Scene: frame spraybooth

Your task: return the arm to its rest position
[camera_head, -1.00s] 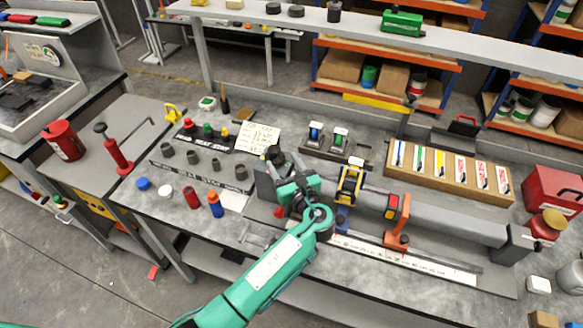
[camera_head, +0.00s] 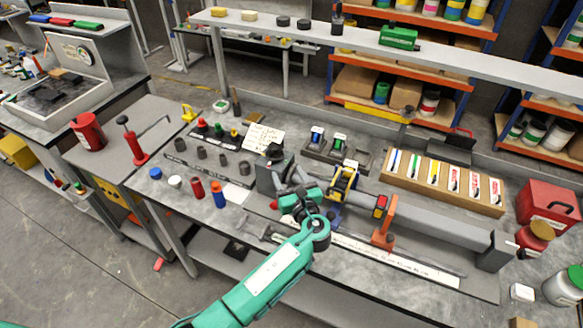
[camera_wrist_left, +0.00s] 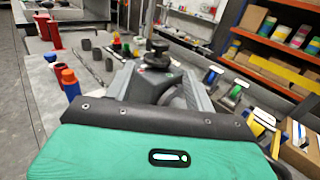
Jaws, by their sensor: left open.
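My left arm comes in from the bottom of the head view, teal with a dark wrist joint. My left gripper (camera_head: 296,188) is over the bench, close beside the dark clamp block (camera_head: 270,172) at the left end of the long grey tube (camera_head: 438,221). It is open; I see nothing held in it. My right gripper is not in view.
A yellow-black clamp (camera_head: 344,179) and an orange bracket (camera_head: 385,222) sit on the tube. Red and blue bottles (camera_head: 218,195) stand left on the bench (camera_head: 205,240). A spray-card box (camera_head: 443,183) and red toolbox (camera_head: 548,207) are right. A grey rail (camera_head: 455,62) crosses behind.

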